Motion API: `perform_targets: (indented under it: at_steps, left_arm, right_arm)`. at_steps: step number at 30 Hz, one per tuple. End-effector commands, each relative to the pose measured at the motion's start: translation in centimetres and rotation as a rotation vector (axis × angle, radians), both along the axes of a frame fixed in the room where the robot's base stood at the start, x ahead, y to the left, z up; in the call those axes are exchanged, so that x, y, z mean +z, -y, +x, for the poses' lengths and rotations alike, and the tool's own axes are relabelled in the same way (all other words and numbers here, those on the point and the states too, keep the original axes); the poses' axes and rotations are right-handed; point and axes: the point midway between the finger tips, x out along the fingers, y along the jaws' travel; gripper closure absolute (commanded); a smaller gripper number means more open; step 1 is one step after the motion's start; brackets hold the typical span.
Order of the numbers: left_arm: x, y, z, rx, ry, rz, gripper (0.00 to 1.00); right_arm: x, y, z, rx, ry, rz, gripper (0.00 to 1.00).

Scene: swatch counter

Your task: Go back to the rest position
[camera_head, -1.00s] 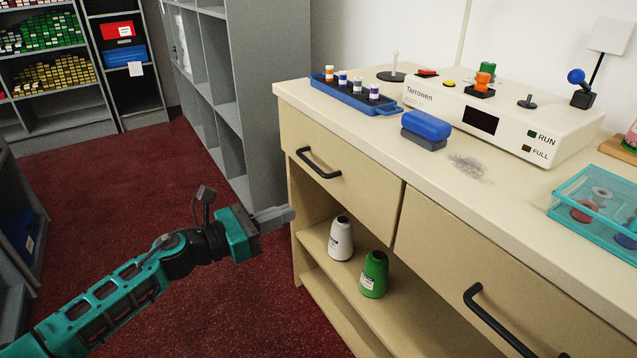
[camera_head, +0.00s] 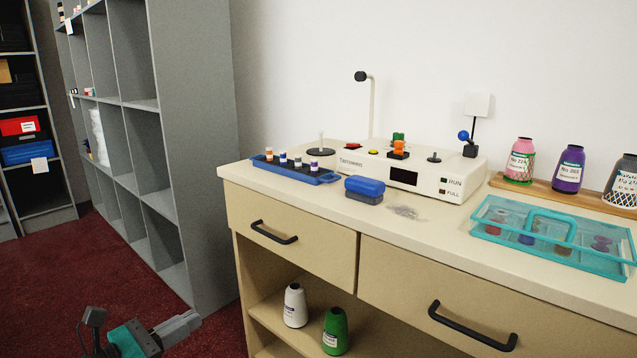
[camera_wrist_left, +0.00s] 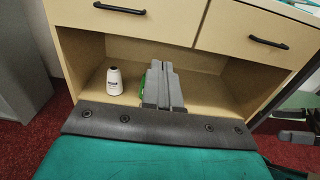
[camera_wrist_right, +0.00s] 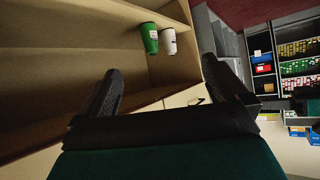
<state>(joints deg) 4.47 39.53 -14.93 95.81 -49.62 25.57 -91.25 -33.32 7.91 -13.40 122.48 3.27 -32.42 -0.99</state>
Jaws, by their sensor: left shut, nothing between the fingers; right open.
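My left gripper (camera_head: 187,322) is at the bottom left of the head view, over the red floor in front of the counter. It is shut and empty; its closed fingers also show in the left wrist view (camera_wrist_left: 162,85), pointing at the open shelf under the drawers. My right gripper (camera_wrist_right: 165,85) shows only in its own wrist view. It is open, with nothing between its fingers, and faces the same shelf. A white cone (camera_head: 295,306) and a green cone (camera_head: 335,331) stand on that shelf, clear of both grippers. In the left wrist view the fingers mostly hide the green cone.
The counter (camera_head: 420,237) holds a blue tray of small spools (camera_head: 320,177), a blue block (camera_head: 365,186), a white machine (camera_head: 440,184) and a teal clear case (camera_head: 600,255). Cones stand on a wooden board at right. A grey shelf unit (camera_head: 195,150) stands left. Red floor is free between.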

Motion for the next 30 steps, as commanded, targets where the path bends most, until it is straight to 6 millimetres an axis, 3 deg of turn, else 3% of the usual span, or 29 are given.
perform_targets:
  at_steps: [2,6,8,15,18,23,24,30]
  left_arm:
    - [1.6,0.9,-1.0,0.05,-0.141,-0.214,1.0]
    - [2.3,1.6,-3.2,0.179,-0.46,-0.699,1.0]
    - [2.3,1.8,-4.4,0.245,-0.602,-0.924,1.0]
    - [1.2,2.7,-11.7,0.58,-1.141,-1.918,1.0]
    - [0.6,3.4,-15.2,0.728,-1.279,-2.284,1.0]
    - [-0.1,4.5,-19.1,0.898,-1.37,-2.675,1.0]
    - [-0.3,4.7,-19.7,-0.895,1.332,2.64,1.0]
    - [-0.5,4.9,-20.3,-0.881,1.281,2.587,1.0]
  right_arm:
    - [2.6,0.0,-0.2,0.0,-0.009,-0.002,0.0]
    - [6.3,0.7,0.2,-0.016,0.024,-0.009,0.0]
    - [6.4,1.9,-0.1,-0.028,0.011,-0.037,0.0]
    - [11.2,3.2,-1.0,-0.05,0.006,-0.06,0.0]
    - [12.6,3.7,-1.4,-0.057,0.006,-0.069,0.0]
    - [13.7,4.2,-1.7,-0.063,0.007,-0.078,0.0]
    - [13.8,4.2,-1.7,-0.064,0.007,-0.079,0.0]
    - [13.8,4.3,-1.8,-0.065,0.01,-0.08,0.0]
